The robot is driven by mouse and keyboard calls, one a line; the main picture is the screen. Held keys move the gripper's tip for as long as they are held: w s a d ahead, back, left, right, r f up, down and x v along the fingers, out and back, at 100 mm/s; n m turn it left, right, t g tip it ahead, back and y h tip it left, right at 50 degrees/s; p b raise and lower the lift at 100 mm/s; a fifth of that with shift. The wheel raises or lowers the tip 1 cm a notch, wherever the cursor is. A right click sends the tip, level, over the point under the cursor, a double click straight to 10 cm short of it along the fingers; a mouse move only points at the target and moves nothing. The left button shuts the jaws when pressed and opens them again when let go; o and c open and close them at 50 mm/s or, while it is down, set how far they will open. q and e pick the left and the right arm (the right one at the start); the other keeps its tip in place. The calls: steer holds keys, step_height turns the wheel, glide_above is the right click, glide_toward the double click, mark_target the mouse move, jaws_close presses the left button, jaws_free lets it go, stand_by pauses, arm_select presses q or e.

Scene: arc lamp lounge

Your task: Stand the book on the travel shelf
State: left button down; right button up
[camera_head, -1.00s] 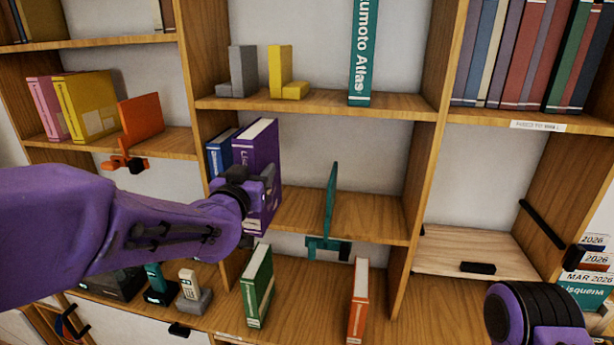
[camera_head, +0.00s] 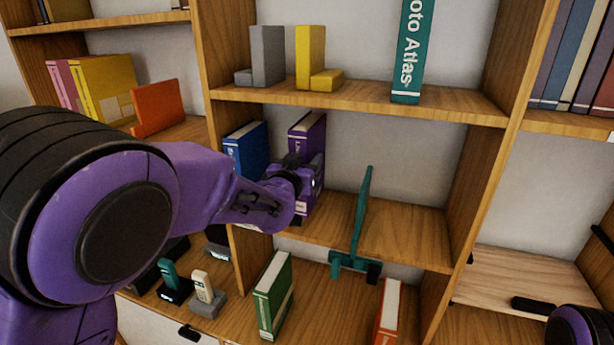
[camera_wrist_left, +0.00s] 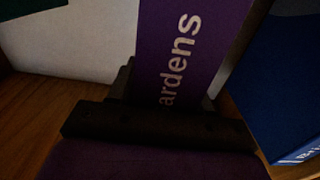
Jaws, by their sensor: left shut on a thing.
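A purple book (camera_head: 308,135) is upright in the middle bay, just right of a blue book (camera_head: 246,150). My left gripper (camera_head: 306,180) is shut on it from the front. In the left wrist view the purple spine (camera_wrist_left: 185,50) reads "ardens", with the blue book (camera_wrist_left: 290,90) close by on the right. The middle shelf (camera_head: 410,232) lies below the purple book; the gripper hides whether its bottom edge touches the board. A teal bookend (camera_head: 361,215) stands to the right. My right gripper is out of view; only part of its arm shows at the lower right.
Green (camera_head: 273,295) and orange (camera_head: 387,312) books stand on the lower surface. The upper shelf (camera_head: 370,98) holds grey and yellow bookends and a teal atlas (camera_head: 407,50). Wooden uprights bound the bay. The middle shelf is clear right of the teal bookend.

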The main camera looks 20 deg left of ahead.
arm_select(q)
steer(key=f+b, duration=0.2)
steer(key=f, duration=0.1)
steer(key=shift+s+f, duration=0.1)
steer(key=shift+s, duration=0.1)
steer(key=shift+w+d, duration=0.15)
steer(key=shift+w, duration=0.4)
steer(key=c, duration=0.7)
jaws_free()
steer(key=shift+f, duration=0.15)
steer(key=shift+o, duration=1.1)
steer(key=shift+s, duration=0.65)
steer(key=s, duration=0.1)
steer(key=s+b, duration=0.2)
steer(key=shift+s+a+f, duration=0.15)
steer(key=shift+s+a, duration=0.1)
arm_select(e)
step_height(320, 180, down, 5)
arm_select(q)
steer(key=s+p, duration=0.5)
steer(key=s, duration=0.2)
steer(key=shift+s+a+r, duration=0.15)
steer(key=shift+s+r, duration=0.1)
steer(key=shift+s, duration=0.05)
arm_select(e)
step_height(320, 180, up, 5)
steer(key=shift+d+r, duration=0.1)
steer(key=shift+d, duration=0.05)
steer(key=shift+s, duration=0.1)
